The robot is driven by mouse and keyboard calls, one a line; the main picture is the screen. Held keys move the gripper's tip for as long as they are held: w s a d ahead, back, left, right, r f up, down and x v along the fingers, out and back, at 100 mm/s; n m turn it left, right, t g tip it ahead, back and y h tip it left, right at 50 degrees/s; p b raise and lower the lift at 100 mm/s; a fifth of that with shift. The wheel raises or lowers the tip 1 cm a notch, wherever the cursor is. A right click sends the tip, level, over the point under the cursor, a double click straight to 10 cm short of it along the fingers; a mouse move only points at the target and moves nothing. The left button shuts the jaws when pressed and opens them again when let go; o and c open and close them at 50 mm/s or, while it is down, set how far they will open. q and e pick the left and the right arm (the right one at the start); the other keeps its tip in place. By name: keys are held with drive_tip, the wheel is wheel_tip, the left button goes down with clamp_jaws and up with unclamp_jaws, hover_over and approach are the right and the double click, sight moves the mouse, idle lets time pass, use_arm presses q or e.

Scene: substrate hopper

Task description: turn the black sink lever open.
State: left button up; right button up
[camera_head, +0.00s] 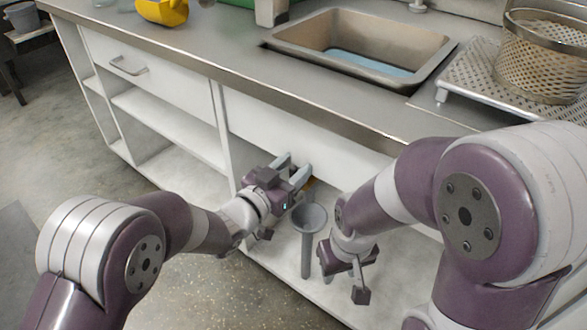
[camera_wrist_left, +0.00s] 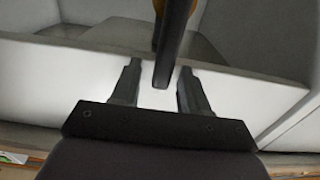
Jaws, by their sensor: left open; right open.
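A dark bar that looks like the black sink lever (camera_wrist_left: 168,52) shows in the left wrist view, with a bit of yellow-orange at its far end. Its near end lies between the two fingers of my left gripper (camera_wrist_left: 160,72), with gaps on both sides, so no hold shows. In the head view my left gripper (camera_head: 292,170) is open at the cabinet front below the sink (camera_head: 352,50); the lever is hidden there behind the gripper, and only a small orange patch shows beside it. My right gripper (camera_head: 344,279) is open, pointing down over the cabinet's lower part.
A grey funnel (camera_head: 310,219) on a post stands between my two grippers. The counter edge (camera_head: 300,107) runs above them. A perforated basket (camera_head: 542,58) and a yellow container (camera_head: 162,10) stand on the counter. Open shelves (camera_head: 165,120) lie left of my left gripper.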

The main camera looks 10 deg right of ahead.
use_arm(q)
clamp_jaws()
drive_tip(key=w+a+f+n+p, duration=0.2)
drive_tip(key=n+p, duration=0.3)
drive_tip(key=n, duration=0.4)
drive_tip(key=w+a+f+n+p, duration=0.2)
drive_tip(key=f+n+p, duration=0.3)
drive_tip(key=n, duration=0.4)
drive_tip(key=shift+w+a+p, duration=0.15)
drive_tip(key=shift+w+p, duration=0.15)
drive_tip(key=shift+w, duration=0.45)
drive_tip(key=shift+f, duration=0.15)
